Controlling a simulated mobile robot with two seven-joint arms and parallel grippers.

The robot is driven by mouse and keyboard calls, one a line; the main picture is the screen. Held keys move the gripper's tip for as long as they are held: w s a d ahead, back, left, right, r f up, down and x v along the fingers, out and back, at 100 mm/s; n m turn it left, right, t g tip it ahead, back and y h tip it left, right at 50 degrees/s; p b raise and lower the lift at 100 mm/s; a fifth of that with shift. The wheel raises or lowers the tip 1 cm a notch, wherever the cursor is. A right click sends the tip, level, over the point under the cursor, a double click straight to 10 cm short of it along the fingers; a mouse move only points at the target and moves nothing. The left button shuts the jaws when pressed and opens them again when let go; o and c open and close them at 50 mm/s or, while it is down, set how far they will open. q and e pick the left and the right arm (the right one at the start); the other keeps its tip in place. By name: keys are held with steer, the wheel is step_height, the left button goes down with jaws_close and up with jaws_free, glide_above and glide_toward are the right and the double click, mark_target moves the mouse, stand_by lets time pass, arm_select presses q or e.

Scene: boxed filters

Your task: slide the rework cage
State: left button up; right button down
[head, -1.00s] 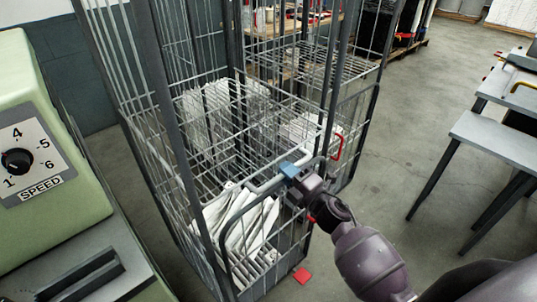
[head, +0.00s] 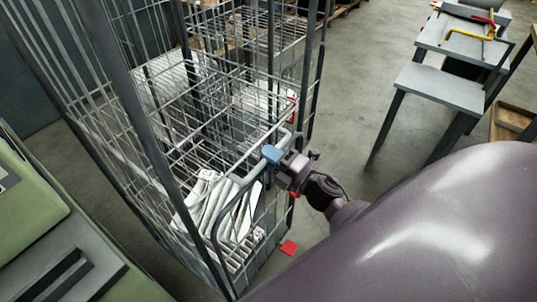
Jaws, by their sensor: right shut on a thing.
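The rework cage (head: 150,150) is a tall grey wire-mesh roll cage that fills the left and middle of the head view. White filters (head: 212,205) lie in its lower near part, and more white pieces lie farther back inside. A grey tubular handle (head: 232,207) loops out at its near right side. My right gripper (head: 272,155), with blue fingertips, is shut on the top of this handle. The fingers partly hide the bar they hold. My left gripper is not in view.
A green machine (head: 35,225) stands close at the lower left, beside the cage. Grey step-like tables (head: 440,86) stand at the right, with a yellow-handled tool on one. Open concrete floor (head: 350,85) lies between cage and tables.

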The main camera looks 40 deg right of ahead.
steer(key=c, duration=1.1)
jaws_free()
steer(key=shift+s, duration=0.1)
steer(key=b+v, duration=0.2)
steer(key=v, duration=0.8)
steer(key=shift+s+d, duration=0.15)
steer(key=shift+s, duration=0.15)
steer(key=shift+f, duration=0.1)
